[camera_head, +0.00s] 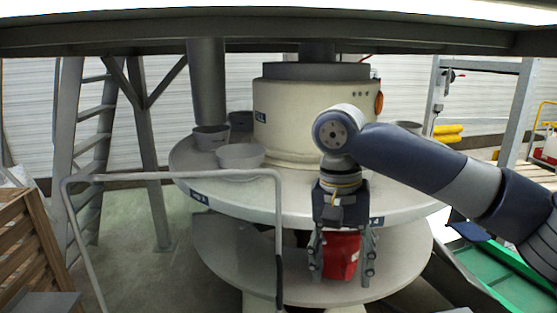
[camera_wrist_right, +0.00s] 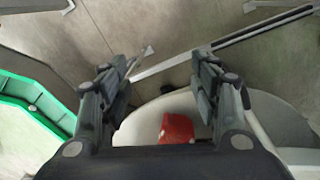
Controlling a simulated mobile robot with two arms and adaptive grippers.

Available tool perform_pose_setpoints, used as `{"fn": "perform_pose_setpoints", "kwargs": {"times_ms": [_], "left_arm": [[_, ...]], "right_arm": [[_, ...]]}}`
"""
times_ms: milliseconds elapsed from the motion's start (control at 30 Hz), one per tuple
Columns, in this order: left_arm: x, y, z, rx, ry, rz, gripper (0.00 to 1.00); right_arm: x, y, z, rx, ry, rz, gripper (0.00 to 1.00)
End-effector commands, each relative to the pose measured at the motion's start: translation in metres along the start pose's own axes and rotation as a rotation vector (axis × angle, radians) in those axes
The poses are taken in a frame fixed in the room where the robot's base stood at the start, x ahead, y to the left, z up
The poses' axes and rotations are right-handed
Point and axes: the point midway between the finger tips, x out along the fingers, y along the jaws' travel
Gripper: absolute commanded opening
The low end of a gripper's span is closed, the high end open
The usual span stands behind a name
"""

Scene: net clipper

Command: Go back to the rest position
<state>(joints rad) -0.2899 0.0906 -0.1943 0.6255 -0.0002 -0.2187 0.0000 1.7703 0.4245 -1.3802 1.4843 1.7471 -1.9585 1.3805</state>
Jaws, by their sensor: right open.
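My right gripper (camera_head: 342,272) hangs pointing down in front of the round table's front edge, and its fingers are apart. In the right wrist view my right gripper (camera_wrist_right: 165,85) shows its two fingers spread wide with nothing gripped between them. A red object (camera_head: 341,254) shows between the fingers in the head view. In the wrist view the red object (camera_wrist_right: 177,128) appears over a pale round surface, clear of both fingers; its lower part is hidden by the gripper body. My left gripper is not in view.
The white round table (camera_head: 225,190) has a lower round shelf (camera_head: 235,265) and carries grey bowls (camera_head: 240,156) at left. A grey handrail (camera_head: 170,176) stands front left, by a wooden crate (camera_head: 25,245). A green bin (camera_head: 500,275) lies at right. A ladder (camera_head: 92,145) stands behind.

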Motion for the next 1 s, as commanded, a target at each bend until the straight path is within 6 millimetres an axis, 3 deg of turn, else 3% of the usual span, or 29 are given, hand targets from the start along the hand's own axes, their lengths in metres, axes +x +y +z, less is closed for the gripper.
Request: {"fn": "perform_pose_setpoints", "kwargs": {"times_ms": [300, 600, 800, 1000], "left_arm": [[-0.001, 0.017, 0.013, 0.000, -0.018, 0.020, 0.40], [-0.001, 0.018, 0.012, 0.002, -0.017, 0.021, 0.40], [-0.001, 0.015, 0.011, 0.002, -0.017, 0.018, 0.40], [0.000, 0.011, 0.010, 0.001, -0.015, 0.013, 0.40]], "right_arm": [[0.113, -0.061, 0.035, -0.376, -0.002, -0.129, 0.57], [0.190, -0.106, 0.083, -0.613, 0.057, -0.355, 0.57], [0.225, -0.117, 0.107, -0.661, 0.132, -0.493, 0.57], [0.258, -0.105, 0.123, -0.633, 0.224, -0.568, 0.57]]}}
